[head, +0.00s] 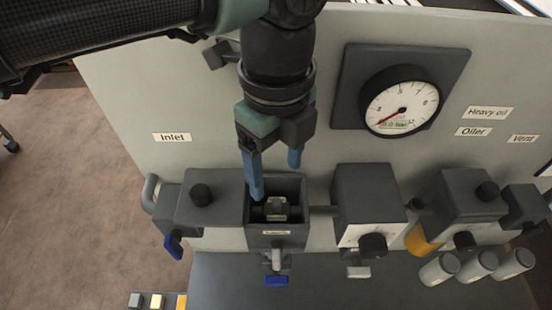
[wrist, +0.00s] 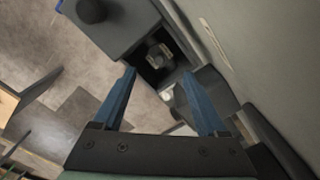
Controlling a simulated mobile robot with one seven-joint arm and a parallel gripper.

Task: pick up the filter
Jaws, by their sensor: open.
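A small grey blocky piece (head: 277,208), which I take to be the filter, sits inside an open-topped dark housing (head: 292,241) below the panel. It also shows in the wrist view (wrist: 158,54), down in the dark opening. Its lower part is hidden by the housing walls. My gripper (head: 276,178) has two blue fingers, spread apart and empty, pointing down at the housing. In the head view the left fingertip is at the housing's left side. In the wrist view the gripper (wrist: 158,73) is lined up near the opening; I see no contact with the piece.
A dark block with a knob (head: 201,194) stands left of the housing, and a regulator block (head: 366,195) stands right. A pressure gauge (head: 401,101) is on the panel. Several pale cylinders (head: 477,265) are at lower right. A blue handle (head: 276,281) hangs below the housing.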

